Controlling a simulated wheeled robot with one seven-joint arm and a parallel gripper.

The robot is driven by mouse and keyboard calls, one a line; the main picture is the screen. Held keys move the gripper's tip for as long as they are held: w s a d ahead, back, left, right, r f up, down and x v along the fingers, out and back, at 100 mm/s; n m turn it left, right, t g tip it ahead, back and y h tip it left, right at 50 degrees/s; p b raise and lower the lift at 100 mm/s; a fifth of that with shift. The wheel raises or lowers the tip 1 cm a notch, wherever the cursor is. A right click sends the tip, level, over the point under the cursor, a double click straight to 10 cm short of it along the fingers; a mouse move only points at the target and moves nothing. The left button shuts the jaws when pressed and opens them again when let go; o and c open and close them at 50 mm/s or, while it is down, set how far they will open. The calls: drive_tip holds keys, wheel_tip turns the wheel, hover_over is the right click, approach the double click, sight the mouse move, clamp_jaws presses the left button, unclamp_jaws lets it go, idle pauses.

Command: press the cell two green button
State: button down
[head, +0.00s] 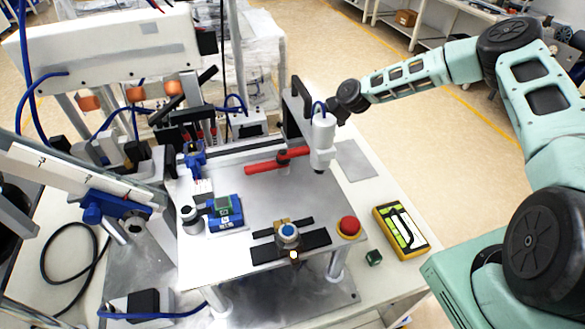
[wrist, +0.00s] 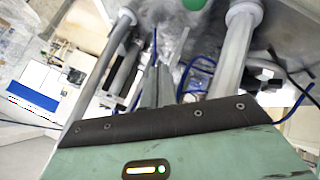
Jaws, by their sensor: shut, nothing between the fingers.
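In the wrist view my gripper (wrist: 157,68) points up the picture, its two grey fingers together with nothing between them. A round green cap (wrist: 196,4), which looks like a green button, is cut off by the top edge, up and right of the fingertips and apart from them. I cannot tell which cell it belongs to. In the head view my arm reaches in from the right to the back of the work table. Its fingers cannot be made out there, near the white upright cylinder (head: 321,140).
On the table plate stand a red button (head: 349,226), a blue-topped round part (head: 288,233), a blue device (head: 225,219) and a red bar (head: 262,166). Pale posts (wrist: 232,55) flank my fingers.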

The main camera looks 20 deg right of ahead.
wheel_tip(320, 180, down, 8)
drive_tip(key=b, duration=0.3)
drive_tip(key=shift+r+b, duration=0.1)
drive_tip(key=shift+b, duration=0.25)
drive_tip(key=shift+f+b, duration=0.5)
drive_tip(key=shift+b, duration=0.1)
